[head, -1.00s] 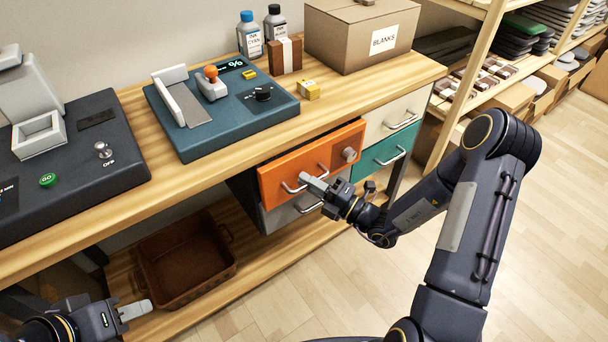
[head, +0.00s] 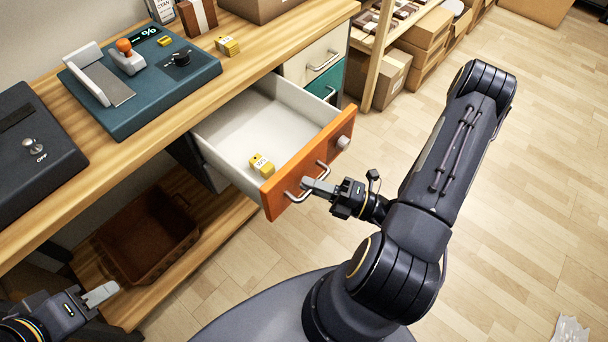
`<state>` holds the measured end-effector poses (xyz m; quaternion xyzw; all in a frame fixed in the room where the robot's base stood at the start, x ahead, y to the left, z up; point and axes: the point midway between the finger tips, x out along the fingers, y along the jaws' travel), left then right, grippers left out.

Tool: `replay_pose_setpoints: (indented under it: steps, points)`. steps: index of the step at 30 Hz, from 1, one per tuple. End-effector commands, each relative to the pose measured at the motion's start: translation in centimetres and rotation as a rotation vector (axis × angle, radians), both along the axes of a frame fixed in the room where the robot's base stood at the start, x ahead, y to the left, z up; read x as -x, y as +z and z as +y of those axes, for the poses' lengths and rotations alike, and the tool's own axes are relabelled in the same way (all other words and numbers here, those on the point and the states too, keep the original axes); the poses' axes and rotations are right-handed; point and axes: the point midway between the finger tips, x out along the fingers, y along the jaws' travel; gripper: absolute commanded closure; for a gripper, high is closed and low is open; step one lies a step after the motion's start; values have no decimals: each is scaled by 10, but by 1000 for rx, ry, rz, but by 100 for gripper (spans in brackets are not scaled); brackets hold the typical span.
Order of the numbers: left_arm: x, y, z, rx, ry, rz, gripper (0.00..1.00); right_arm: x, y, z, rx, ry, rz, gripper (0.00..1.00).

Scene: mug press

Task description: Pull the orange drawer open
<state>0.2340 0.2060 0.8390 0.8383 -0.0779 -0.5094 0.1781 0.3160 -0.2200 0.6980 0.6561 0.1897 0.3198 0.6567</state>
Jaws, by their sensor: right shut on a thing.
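The orange drawer (head: 283,192) stands well out from under the bench, its white inside showing. A small yellow block (head: 261,164) with a label lies in it near the front left. My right gripper (head: 313,188) is shut on the metal bar handle (head: 296,196) of the orange front. A round grey knob (head: 343,142) sits on the right of that front. My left gripper (head: 100,294) is apart from the drawer at the lower left; whether its jaws are open does not show clearly.
A teal machine (head: 150,85) and a yellow block (head: 227,45) stand on the wooden bench (head: 110,155). A white drawer (head: 318,55) and a teal drawer (head: 326,84) are closed beside the orange one. A brown bin (head: 147,240) sits on the low shelf. The floor at right is open.

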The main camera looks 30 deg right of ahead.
Motion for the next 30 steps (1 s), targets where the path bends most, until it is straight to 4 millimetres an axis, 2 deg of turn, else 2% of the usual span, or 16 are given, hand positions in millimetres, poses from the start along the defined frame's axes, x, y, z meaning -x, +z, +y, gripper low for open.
replay_pose_setpoints:
  steps: [17, 18, 20, 30]
  points:
    - [0, 2, 0, 0, 0, 0, 64, 6, 0, -2, 2, 2, -1, 100]
    - [0, 2, 0, 0, 0, 0, 64, 6, -1, -2, 2, 2, -1, 85]
    - [0, 2, 0, 0, 0, 0, 64, 6, -1, -2, 2, 2, -1, 79]
    - [0, 2, 0, 0, 0, 0, 64, 9, -1, -6, 2, -1, -1, 79]
